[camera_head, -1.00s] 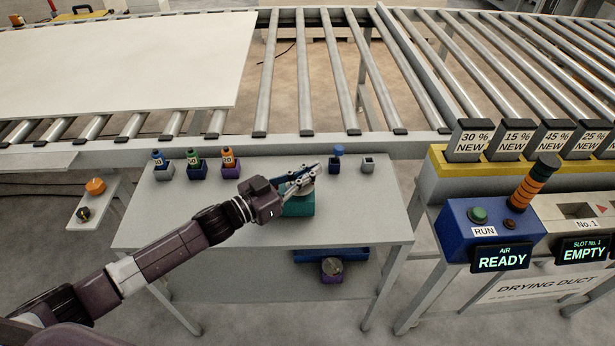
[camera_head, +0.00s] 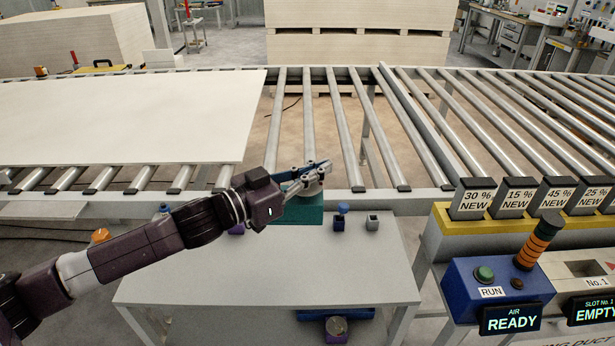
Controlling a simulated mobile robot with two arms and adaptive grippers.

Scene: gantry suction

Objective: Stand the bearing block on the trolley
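The bearing block appears to be the teal block (camera_head: 298,213) with a round grey top piece (camera_head: 312,187), in the middle of the head view. My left gripper (camera_head: 308,179) has its fingers closed around the grey top piece, with the teal body hanging below. The block seems held above the back part of a grey table (camera_head: 265,265) with a lower shelf. Whether its underside touches is hard to tell. No separate trolley can be made out, and no wheels show on this table. My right gripper is not in view.
A blue-capped item (camera_head: 343,209) and a small dark holder (camera_head: 372,222) stand right of the block. A purple holder (camera_head: 237,229) is partly behind my arm. A blue tray (camera_head: 362,314) and purple block (camera_head: 336,328) are low down. The table's front is clear.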

